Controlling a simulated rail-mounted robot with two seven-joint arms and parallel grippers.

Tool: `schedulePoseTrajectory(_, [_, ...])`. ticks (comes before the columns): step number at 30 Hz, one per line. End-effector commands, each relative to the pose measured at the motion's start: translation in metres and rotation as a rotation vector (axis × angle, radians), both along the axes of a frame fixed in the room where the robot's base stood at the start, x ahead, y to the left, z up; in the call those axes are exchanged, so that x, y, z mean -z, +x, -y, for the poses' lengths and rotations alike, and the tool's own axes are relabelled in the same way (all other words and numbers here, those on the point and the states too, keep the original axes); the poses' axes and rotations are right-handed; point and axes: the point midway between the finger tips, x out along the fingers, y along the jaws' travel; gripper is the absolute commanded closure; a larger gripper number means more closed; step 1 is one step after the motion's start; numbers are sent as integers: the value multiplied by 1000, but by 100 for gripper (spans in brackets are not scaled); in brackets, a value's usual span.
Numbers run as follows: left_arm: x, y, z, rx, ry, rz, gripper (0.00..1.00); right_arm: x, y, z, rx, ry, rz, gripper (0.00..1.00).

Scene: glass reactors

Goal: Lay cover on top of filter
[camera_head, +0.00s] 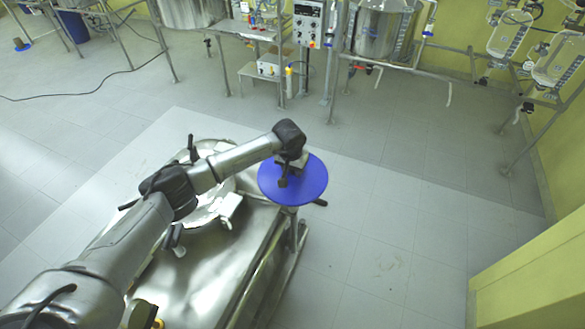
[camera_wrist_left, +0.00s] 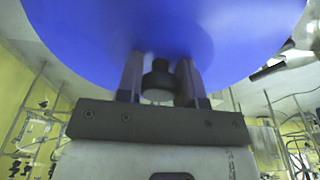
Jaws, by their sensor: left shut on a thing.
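The cover is a round blue disc (camera_head: 308,184). In the head view it is in the air to the right of the filter, beyond the edge of the metal table. My left gripper (camera_head: 287,178) is shut on the dark knob at the disc's centre. The left wrist view shows the blue disc (camera_wrist_left: 150,35) filling the upper part, with the knob (camera_wrist_left: 158,82) between my two fingers (camera_wrist_left: 160,85). The filter (camera_head: 205,212) is a round shiny metal vessel on the table, partly hidden behind my left arm. My right gripper is not in view.
The metal table (camera_head: 215,270) has a rail along its right side. Dark clamp handles and a white block (camera_head: 229,206) stand near the filter's rim. Glass reactors and metal frames stand along the back and right walls. The tiled floor on the right is clear.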

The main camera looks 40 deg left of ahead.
Motion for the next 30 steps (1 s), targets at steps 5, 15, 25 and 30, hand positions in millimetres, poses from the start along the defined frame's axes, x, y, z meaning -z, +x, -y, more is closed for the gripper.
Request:
schedulePoseTrajectory(5, [3, 0, 0, 0, 0, 0, 63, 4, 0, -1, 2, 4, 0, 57])
schedulePoseTrajectory(15, [3, 0, 0, 0, 0, 0, 40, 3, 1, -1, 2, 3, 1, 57])
schedulePoseTrajectory(25, [-11, -1, 0, 0, 0, 3, 40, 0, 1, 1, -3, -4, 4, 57])
schedulePoseTrajectory(30, [-42, -5, 2, 1, 1, 3, 40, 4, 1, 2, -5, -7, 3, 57])
